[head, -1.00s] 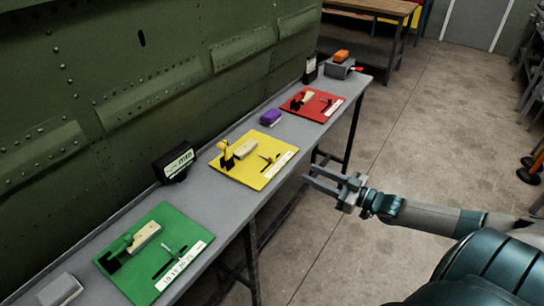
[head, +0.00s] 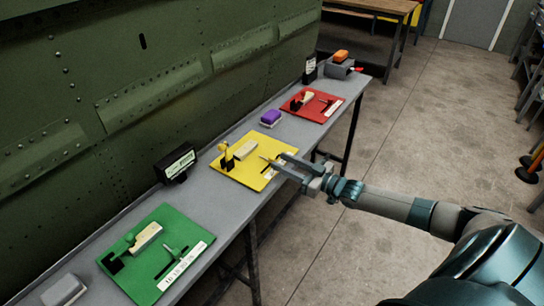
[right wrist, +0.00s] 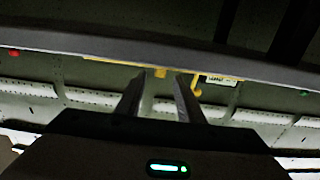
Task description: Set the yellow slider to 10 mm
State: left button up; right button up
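The yellow board (head: 236,171) lies on the narrow bench in the head view. Its slider (head: 266,158) is a small handle at a dark slot near the white scale strip (head: 269,174); the mm reading is too small to tell. My right gripper (head: 279,162) is open, its fingers reaching over the board's right corner and covering part of the strip; I cannot tell if they touch the slider. In the right wrist view my two fingers (right wrist: 159,82) stand apart, with the yellow board's edge (right wrist: 105,62) beyond. My left gripper is not in view.
A green board (head: 137,277) and a red board (head: 300,106) flank it on the bench (head: 205,205). The green riveted panel (head: 110,80) rises behind. Open floor lies to the right.

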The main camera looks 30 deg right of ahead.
aim_at(275, 158)
jog(key=shift+p+x, duration=0.35)
jog(key=shift+x, duration=2.15)
grip_shut()
